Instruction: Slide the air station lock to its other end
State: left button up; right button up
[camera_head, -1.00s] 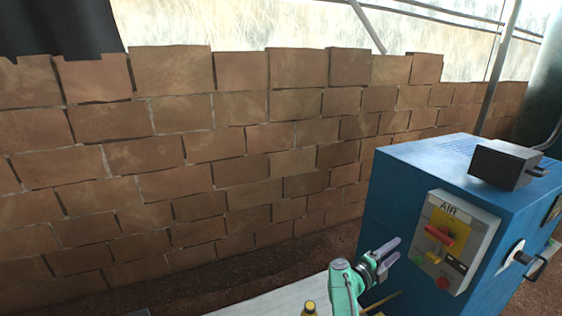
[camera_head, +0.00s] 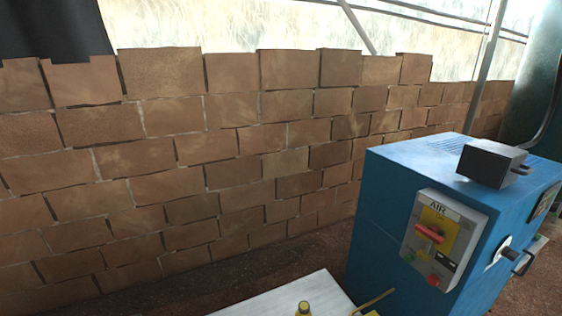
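The air station panel (camera_head: 443,246) is a pale grey plate labelled AIR on the front left face of a blue cabinet (camera_head: 381,222). On its yellow field is a red handle (camera_head: 429,233), lying tilted. Below it are a small yellow part (camera_head: 423,254), a dark part (camera_head: 447,264) and a red button (camera_head: 433,281). I cannot tell which part is the lock or at which end it stands. Neither of my grippers shows in the head view now.
A black box (camera_head: 491,163) sits on top of the cabinet. A white table top (camera_head: 288,297) with a yellow-capped bottle (camera_head: 303,308) is at the bottom. A brick wall (camera_head: 200,150) stands behind. The space before the panel looks clear.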

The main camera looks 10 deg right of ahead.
aim_at(423, 254)
jog(key=z, duration=1.4)
jog(key=k+l+u, duration=0.1)
jog(key=l+u, duration=0.2)
jog(key=k+l+u, duration=0.15)
jog(key=u, duration=0.2)
jog(key=l, duration=0.1)
